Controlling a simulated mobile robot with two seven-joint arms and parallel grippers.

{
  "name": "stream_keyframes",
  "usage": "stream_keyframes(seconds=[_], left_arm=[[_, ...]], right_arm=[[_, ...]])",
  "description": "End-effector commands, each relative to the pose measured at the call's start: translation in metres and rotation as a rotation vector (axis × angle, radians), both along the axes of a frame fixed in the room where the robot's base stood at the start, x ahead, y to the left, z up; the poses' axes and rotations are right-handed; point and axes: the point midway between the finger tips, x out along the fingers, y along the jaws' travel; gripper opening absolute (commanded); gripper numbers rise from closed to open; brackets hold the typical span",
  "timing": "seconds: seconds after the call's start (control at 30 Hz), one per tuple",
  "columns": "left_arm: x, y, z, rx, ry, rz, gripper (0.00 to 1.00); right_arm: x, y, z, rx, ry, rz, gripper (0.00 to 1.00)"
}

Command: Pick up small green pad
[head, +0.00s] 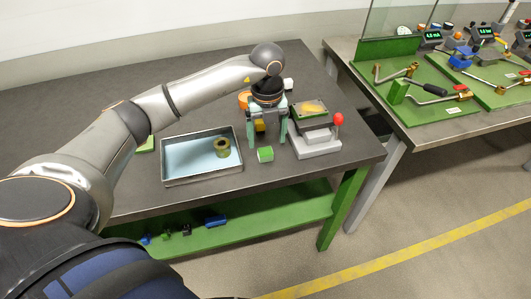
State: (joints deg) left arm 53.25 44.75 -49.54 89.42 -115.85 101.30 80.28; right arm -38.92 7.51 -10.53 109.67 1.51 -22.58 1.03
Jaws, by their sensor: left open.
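A small green piece (265,154) with a pale end lies on the dark table, just in front of my left gripper. Another green, flat-looking piece (147,146) lies left of the tray, partly hidden by my left arm. I cannot tell for sure which one is the pad. My left gripper (267,143) points down, with its pale green fingers spread open and nothing held between them. A yellow object (259,125) shows behind the fingers. My right gripper is not in view.
A metal tray (176,181) with a blue floor holds an olive ring (222,148). A grey fixture with a red knob (338,119) stands right of the gripper. An orange object (244,98) is behind it. The table's front edge is close.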

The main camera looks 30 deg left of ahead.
Motion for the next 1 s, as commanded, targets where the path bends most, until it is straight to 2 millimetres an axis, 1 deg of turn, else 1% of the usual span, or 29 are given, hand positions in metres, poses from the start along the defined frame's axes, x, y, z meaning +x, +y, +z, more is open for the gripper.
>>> stream_keyframes(seconds=[0.2,0.33,0.43,0.63,1.0], left_arm=[[-0.002,0.003,-0.03,-0.001,0.005,0.0,0.85],[-0.001,0.003,-0.046,-0.001,0.002,0.001,0.85],[-0.001,0.003,-0.05,0.0,0.0,0.001,0.85],[-0.001,0.003,-0.051,-0.001,-0.001,0.0,0.85],[-0.001,0.003,-0.05,-0.001,-0.001,0.0,0.43]], right_arm=[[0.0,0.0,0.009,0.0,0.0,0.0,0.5],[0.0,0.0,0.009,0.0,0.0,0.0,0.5],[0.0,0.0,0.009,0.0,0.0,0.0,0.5],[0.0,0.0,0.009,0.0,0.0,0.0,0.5],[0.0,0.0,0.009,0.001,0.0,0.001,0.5]])
